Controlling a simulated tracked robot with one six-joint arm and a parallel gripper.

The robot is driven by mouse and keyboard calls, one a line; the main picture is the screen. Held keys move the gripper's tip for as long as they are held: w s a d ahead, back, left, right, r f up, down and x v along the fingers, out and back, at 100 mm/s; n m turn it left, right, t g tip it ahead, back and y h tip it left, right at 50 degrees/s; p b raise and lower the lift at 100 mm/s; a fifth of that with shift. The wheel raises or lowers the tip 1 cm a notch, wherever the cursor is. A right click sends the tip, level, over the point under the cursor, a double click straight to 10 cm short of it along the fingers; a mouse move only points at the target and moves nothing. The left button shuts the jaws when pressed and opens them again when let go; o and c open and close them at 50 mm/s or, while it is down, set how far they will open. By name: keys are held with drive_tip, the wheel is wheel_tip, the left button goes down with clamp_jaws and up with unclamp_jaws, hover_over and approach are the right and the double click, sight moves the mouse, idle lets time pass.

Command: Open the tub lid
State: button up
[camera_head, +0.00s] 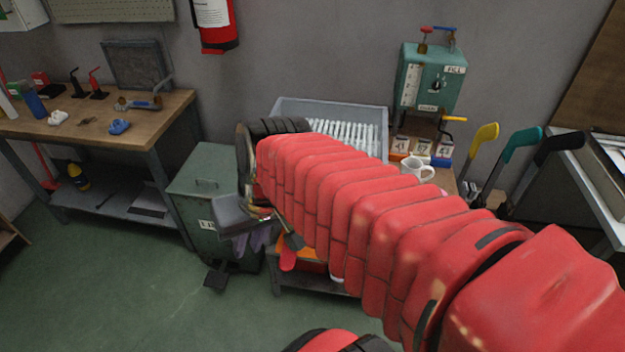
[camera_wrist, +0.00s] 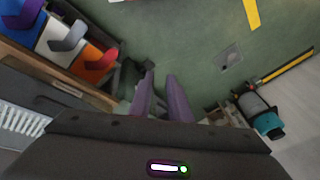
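A green metal tub (camera_head: 185,213) with a closed flat lid (camera_head: 205,168) stands on the floor left of my arm. The lid carries a thin handle (camera_head: 206,183), and a partly hidden white label is on the front. A dark pedal (camera_head: 216,277) sits at the tub's foot. My gripper (camera_head: 250,243) hangs in front of the tub's right side, below lid level, with purple fingers. In the wrist view, the fingers (camera_wrist: 161,85) are apart with nothing between them. I cannot make out the lid in that view.
A wooden workbench (camera_head: 150,115) stands left of the tub. Behind my arm are a grey tray of white ribs (camera_head: 345,132), a white mug (camera_head: 415,168) and a green control box (camera_head: 432,78). Coloured handles (camera_head: 520,143) stand at right. The floor in front is clear.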

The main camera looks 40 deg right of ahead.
drive_tip(key=w+d+f+m+t+y, duration=0.1)
drive_tip(key=w+d+f+m+y, duration=0.2)
drive_tip(key=d+m, duration=0.3)
drive_tip(key=w+d+f+m+t+y, duration=0.2)
drive_tip(key=w+d+f+m+y, duration=0.15)
drive_tip(key=d, duration=0.45)
drive_tip(key=s+d+f+m+t+h, duration=0.1)
drive_tip(key=d+m+t, duration=0.3)
drive_tip(key=d, duration=0.6)
drive_tip(key=s+d+f+m+t+h, duration=0.2)
drive_tip(key=d+f+m+t, duration=0.2)
drive_tip(key=d, duration=0.6)
drive_tip(key=shift+s+d, duration=0.2)
drive_tip(key=shift+s, duration=0.15)
drive_tip(key=shift+w+f+m, duration=0.1)
drive_tip(key=shift+m, duration=0.15)
drive_tip(key=x, duration=1.3)
drive_tip(key=shift+w+a, duration=0.25)
drive_tip(key=shift+w, duration=0.1)
drive_tip(key=shift+c, duration=0.2)
clamp_jaws()
